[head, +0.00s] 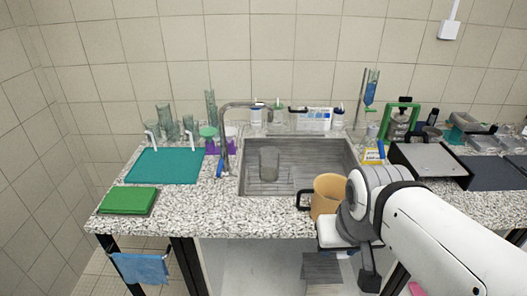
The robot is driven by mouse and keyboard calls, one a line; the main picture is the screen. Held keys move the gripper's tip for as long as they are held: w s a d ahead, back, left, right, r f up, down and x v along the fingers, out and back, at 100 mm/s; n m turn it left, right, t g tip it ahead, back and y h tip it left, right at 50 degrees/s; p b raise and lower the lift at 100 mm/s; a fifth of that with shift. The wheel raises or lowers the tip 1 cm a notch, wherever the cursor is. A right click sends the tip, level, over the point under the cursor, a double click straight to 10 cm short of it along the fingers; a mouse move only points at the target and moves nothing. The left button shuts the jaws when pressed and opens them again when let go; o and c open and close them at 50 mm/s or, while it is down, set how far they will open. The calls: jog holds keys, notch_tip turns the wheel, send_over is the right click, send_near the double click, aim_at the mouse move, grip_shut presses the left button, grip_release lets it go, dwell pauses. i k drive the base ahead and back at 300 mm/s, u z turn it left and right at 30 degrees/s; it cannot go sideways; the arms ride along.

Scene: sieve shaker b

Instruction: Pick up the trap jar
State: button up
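A clear greyish jar (269,164) stands upright in the sink basin, towards its left side; it is the only jar in the sink and looks like the trap jar, but no label shows. My gripper (345,238) is at the front counter edge, right of and nearer than the jar, and clear of it. The wrist and arm cover much of it, and its fingers cannot be made out.
A tan pitcher (328,190) with a black handle stands beside my wrist, at the sink's front right. A tap (226,135) rises at the sink's left (246,178). A teal mat (165,166) and green stack (127,202) lie left. Glassware and bottles line the back.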

aim_at(269, 156)
jog(key=i, duration=0.85)
jog(key=z, duration=0.05)
